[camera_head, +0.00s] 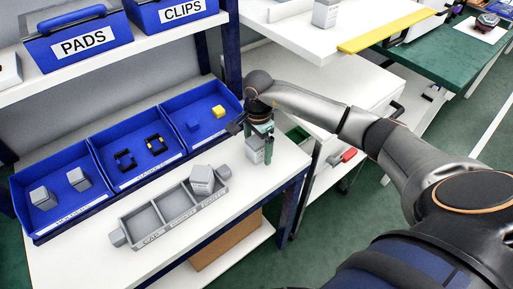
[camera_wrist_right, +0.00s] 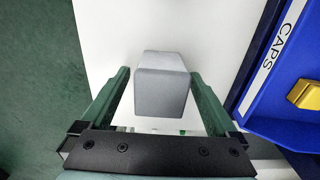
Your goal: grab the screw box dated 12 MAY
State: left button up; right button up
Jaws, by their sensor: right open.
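My right gripper (camera_head: 260,128) is open above the right end of the white worktop, pointing down. A grey box (camera_head: 254,155) stands on the worktop directly under it. In the right wrist view the plain grey box (camera_wrist_right: 160,85) lies between the open fingers (camera_wrist_right: 160,78), with no date visible on it. Another grey box (camera_head: 202,179) with small print sits in the right part of the grey divided tray (camera_head: 150,243). A light grey box (camera_head: 324,13) stands on the far bench. I cannot read a date on any of them. My left gripper is not in view.
Blue bins stand behind the tray: one with two grey blocks (camera_head: 77,179), one with black parts (camera_head: 126,161), one with a yellow block (camera_head: 219,111). The CAPS bin (camera_wrist_right: 258,95) is close right of the gripper in the wrist view. Shelf bins PADS (camera_head: 82,45) and CLIPS (camera_head: 183,12) are above.

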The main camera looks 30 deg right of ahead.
grip_shut()
dwell(0.7)
